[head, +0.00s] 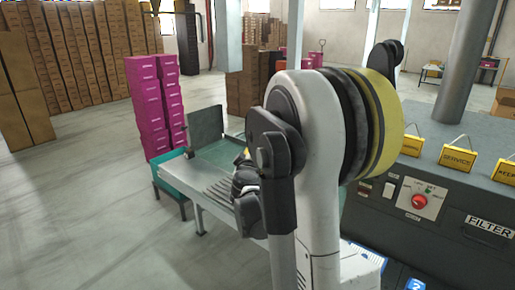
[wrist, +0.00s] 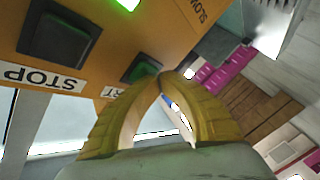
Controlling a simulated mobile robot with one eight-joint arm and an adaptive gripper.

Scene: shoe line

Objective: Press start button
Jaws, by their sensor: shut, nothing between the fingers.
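In the wrist view, an orange panel (wrist: 95,50) carries a green button (wrist: 141,68) in a dark square frame. A label ending in "RT" (wrist: 111,91), partly hidden by my finger, sits beside it. My gripper (wrist: 158,82) has yellow fingers that meet at the tips, shut and empty. The tips overlap the right part of the green button; I cannot tell whether they touch it. In the head view my arm hides the panel and my gripper.
A lit green lamp (wrist: 125,4) and a SLOW label (wrist: 197,10) are on the panel. In the head view, a dark machine (head: 440,200) with a red knob (head: 419,201) stands at right. Magenta boxes (head: 155,107) stand at left beside open floor.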

